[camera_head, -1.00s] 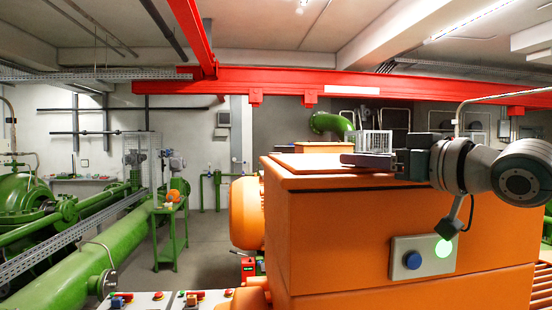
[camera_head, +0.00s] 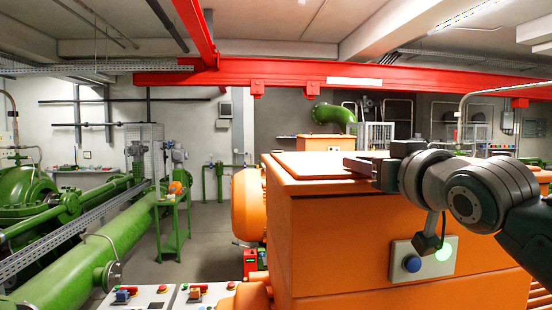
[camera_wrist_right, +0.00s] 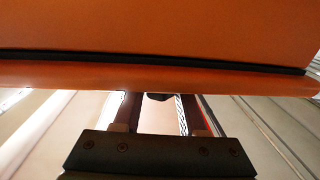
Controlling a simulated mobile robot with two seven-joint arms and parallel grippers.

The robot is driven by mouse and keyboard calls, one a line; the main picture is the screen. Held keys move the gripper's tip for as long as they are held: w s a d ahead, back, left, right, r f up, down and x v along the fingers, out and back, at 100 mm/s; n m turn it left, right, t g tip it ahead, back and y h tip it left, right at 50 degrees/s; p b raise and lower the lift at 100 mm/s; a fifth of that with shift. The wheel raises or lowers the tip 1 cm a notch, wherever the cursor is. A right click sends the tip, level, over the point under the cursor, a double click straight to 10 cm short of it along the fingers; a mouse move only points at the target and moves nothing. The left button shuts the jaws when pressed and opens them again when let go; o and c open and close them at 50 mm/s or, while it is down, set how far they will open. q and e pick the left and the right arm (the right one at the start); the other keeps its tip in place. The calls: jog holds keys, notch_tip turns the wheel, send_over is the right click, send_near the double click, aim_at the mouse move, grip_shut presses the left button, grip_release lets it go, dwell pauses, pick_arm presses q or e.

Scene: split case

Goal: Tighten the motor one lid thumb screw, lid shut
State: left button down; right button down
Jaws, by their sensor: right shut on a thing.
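The large orange motor case (camera_head: 350,240) stands at the right of the head view, and its orange lid (camera_head: 300,166) lies flat and shut on top. My right gripper (camera_head: 352,163) reaches over the lid's right part from the right, with its fingers low at the lid top. In the right wrist view, the gripper (camera_wrist_right: 160,108) has its two fingers running under an orange edge (camera_wrist_right: 160,75) that hides their tips. A small dark piece (camera_wrist_right: 158,97), likely the thumb screw, shows between them. The screw itself is hidden in the head view. My left gripper is out of view.
A button box (camera_head: 422,258) with a blue button and a lit green button sits on the case front. A red beam (camera_head: 330,75) crosses above. Green pipes (camera_head: 80,255) and a green stand (camera_head: 172,225) are at the left. Control panels (camera_head: 150,298) lie at the bottom left.

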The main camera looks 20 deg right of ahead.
jog(key=shift+h, duration=0.3)
jog(key=shift+c, duration=2.3)
grip_release()
jog(key=shift+s+a+f+b, duration=0.15)
jog(key=shift+s+b, duration=0.15)
jog(key=shift+s, duration=0.15)
jog(key=s+a+b, duration=0.1)
jog(key=s+b, duration=0.3)
jog(key=s, duration=0.5)
jog(key=shift+a, duration=0.25)
